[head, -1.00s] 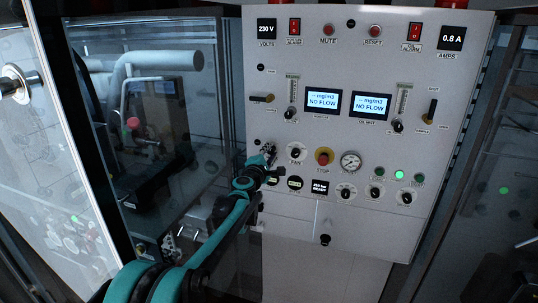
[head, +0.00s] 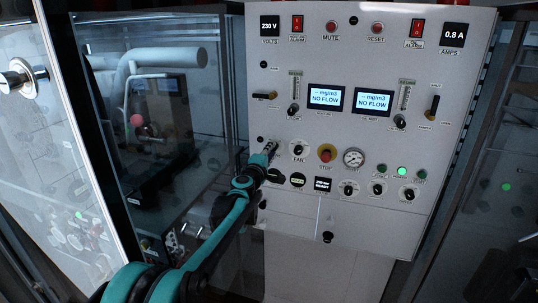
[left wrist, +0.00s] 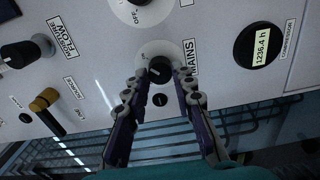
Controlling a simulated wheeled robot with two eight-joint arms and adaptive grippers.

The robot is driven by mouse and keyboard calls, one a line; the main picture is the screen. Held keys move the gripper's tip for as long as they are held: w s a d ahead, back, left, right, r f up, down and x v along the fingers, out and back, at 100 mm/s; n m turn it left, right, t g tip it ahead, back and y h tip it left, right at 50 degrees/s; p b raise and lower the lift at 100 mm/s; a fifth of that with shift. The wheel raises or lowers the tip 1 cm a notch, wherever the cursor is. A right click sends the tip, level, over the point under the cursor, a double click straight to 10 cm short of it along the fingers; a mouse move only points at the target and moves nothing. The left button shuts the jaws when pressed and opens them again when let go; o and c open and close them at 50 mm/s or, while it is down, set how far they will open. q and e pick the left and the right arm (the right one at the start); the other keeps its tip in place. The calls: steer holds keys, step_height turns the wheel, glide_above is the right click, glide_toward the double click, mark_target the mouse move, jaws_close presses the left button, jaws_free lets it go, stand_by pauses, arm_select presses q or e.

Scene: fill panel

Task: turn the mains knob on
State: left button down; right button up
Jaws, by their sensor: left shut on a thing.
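The mains knob (left wrist: 158,68) is a small black knob on a pale round plate, with the word MAINS printed beside it in the left wrist view. My left gripper (left wrist: 160,78) has a finger on each side of it and is shut on it. In the head view my left gripper (head: 269,151) reaches the lower left of the grey control panel (head: 290,215) and hides the knob there. The knob's pointer direction is hard to read. My right gripper is not in view.
Two screens read NO FLOW (head: 327,97). A green lamp (head: 402,171) is lit. A glass-walled cabinet (head: 160,120) stands left of the panel.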

arm_select(q)
steer(key=shift+a, duration=0.15)
steer(key=c, duration=1.5)
jaws_free()
steer(key=shift+o, duration=1.4)
steer(key=shift+s+a, duration=0.1)
steer(key=shift+s, duration=0.1)
steer(key=v, duration=1.4)
steer(key=shift+a, duration=0.45)
steer(key=shift+s+r, duration=0.1)
